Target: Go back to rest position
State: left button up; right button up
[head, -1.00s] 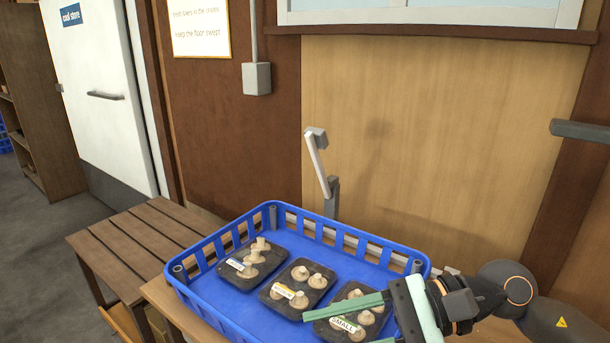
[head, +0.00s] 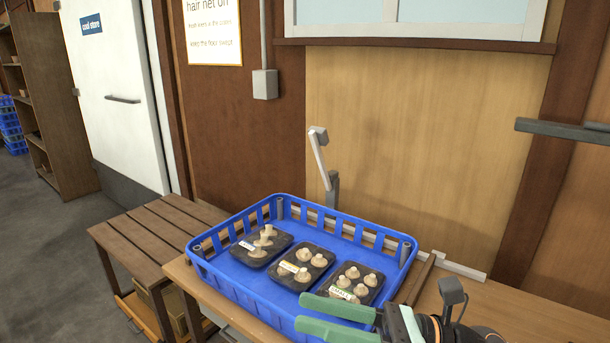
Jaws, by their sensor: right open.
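A blue crate (head: 225,281) stands on the wooden table and holds three dark trays of pale mushrooms. The left tray (head: 243,256), the middle tray (head: 283,280) and the right tray (head: 370,294) lie in a row, each with a label on its edge. My right gripper (head: 318,317) has green fingers, is open, and sits over the crate's near right corner with nothing seen between its fingers. My left gripper is not in view.
A slatted wooden bench (head: 152,236) stands left of the wooden table (head: 510,312). A grey post with a white arm (head: 318,152) rises behind the crate. A dark horizontal bar (head: 560,131) juts in at the right.

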jog(key=w+d+f+m+t+h+p, duration=0.1)
jog(key=w+d+f+m+t+h, duration=0.25)
jog(key=m, duration=0.75)
jog(key=w+d+f+m+t+h+p, duration=0.1)
jog(key=d+f+m+t+h, duration=0.25)
jog(key=f+m+t, duration=0.5)
jog(key=w+d+f+m+t+h, duration=0.2)
jog(key=f+m+h, duration=0.2)
jog(key=m, duration=0.9)
pick_arm(q)
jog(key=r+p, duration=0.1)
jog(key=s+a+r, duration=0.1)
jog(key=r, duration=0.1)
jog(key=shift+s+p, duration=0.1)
jog(key=shift+p, duration=0.25)
pick_arm(e)
jog(key=s+d+f+m+g+h, duration=0.3)
jog(key=s+f+m, duration=0.4)
jog(key=f, duration=0.4)
jog(key=s+d+f+m+g+h, duration=0.2)
jog(key=s+f+m+g+h, duration=0.2)
jog(key=s+f+m, duration=0.4)
notch_tip(320, 180, down, 4)
jog(key=shift+s+d+r+g, duration=0.15)
jog(key=shift+s+d+g, duration=0.2)
jog(key=shift+s, duration=0.8)
jog(key=shift+c, duration=0.2)
